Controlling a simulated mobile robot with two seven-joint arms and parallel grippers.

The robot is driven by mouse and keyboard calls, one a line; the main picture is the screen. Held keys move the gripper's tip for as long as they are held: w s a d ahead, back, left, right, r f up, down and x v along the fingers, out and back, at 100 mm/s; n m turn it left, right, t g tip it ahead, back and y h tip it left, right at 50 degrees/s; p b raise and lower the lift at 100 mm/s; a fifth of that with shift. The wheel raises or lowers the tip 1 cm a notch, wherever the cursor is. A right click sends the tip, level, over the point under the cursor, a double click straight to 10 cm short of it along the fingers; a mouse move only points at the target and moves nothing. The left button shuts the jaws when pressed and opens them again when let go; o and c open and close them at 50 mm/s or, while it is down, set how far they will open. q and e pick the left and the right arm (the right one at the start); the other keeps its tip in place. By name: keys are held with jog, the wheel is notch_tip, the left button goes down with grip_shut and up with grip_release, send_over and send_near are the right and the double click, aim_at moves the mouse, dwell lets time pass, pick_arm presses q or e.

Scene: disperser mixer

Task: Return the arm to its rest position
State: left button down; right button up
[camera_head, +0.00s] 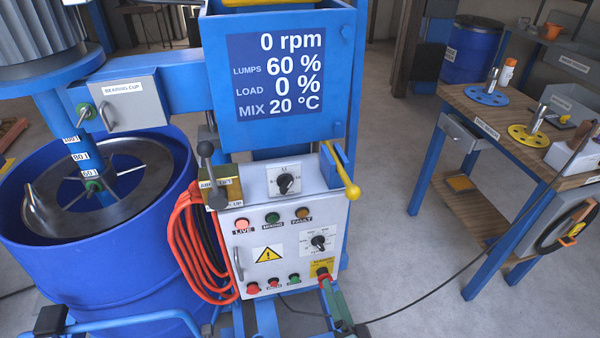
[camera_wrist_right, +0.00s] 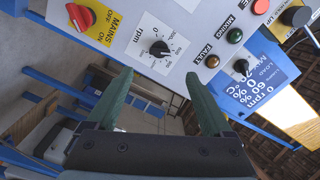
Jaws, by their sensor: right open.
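My right gripper (camera_head: 333,304) shows at the bottom of the head view, just in front of the lower right corner of the control panel (camera_head: 262,235). In the right wrist view its two green fingers (camera_wrist_right: 160,100) are spread apart with nothing between them. The red mains switch (camera_head: 322,272) on its yellow plate is close above the fingertips in the head view. In the right wrist view the mains switch (camera_wrist_right: 81,17) is at the upper left, apart from the fingers. My left gripper is not in view.
A blue drum (camera_head: 95,270) with the mixer shaft stands left. Orange cable (camera_head: 190,245) hangs beside the panel. A lever with a yellow knob (camera_head: 352,192) juts out at the panel's upper right. A wooden workbench (camera_head: 470,112) is at right, with open floor (camera_head: 390,240) between.

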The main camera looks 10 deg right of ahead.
jog(key=s+d+f+n+g+y+p, duration=0.1)
jog(key=s+f+n+g, duration=0.3)
jog(key=s+n+g, duration=0.4)
jog(key=s+n, duration=0.5)
jog(key=n, duration=0.1)
jog(key=shift+g+y+p, duration=0.3)
jog(key=shift+y+p, duration=0.05)
jog(key=shift+y, duration=0.05)
